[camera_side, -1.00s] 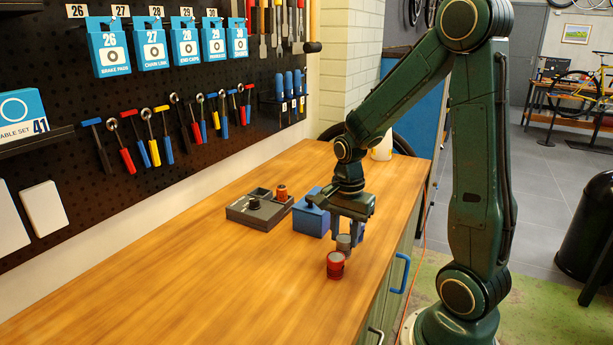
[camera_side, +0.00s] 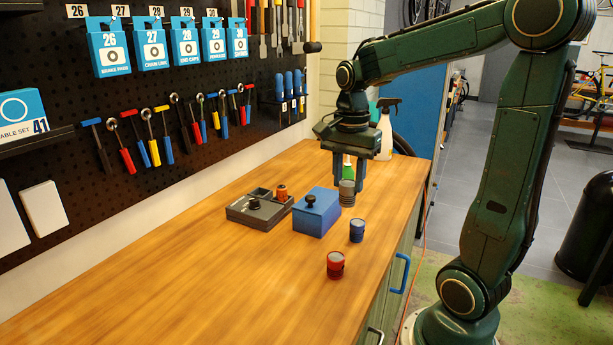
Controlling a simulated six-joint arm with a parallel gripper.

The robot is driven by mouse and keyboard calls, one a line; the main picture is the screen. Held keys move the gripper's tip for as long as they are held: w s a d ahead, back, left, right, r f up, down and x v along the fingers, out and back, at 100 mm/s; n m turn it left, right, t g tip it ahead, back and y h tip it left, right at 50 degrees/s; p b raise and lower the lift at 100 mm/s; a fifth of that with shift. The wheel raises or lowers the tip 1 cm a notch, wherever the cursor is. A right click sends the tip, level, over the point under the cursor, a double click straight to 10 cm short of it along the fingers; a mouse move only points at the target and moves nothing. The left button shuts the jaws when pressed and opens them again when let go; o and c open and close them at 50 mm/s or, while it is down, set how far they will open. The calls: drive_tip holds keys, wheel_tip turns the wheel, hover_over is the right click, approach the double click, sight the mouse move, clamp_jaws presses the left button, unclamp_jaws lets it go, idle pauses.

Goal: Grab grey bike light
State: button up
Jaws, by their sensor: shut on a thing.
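The grey bike light (camera_side: 347,193) is a small ribbed grey cylinder. My gripper (camera_side: 347,182) points down and is shut on it, holding it upright above the bench, just right of and behind the blue box. The fingers cover part of its upper sides.
A blue light (camera_side: 357,230) and a red light (camera_side: 335,265) stand on the wooden bench (camera_side: 170,285). A blue box (camera_side: 317,213) with a black knob and a grey tray (camera_side: 246,212) holding an orange-red piece (camera_side: 281,192) are to the left. A spray bottle (camera_side: 386,130) stands behind.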

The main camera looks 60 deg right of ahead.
sight(348, 182)
drive_tip(key=shift+r, duration=3.05)
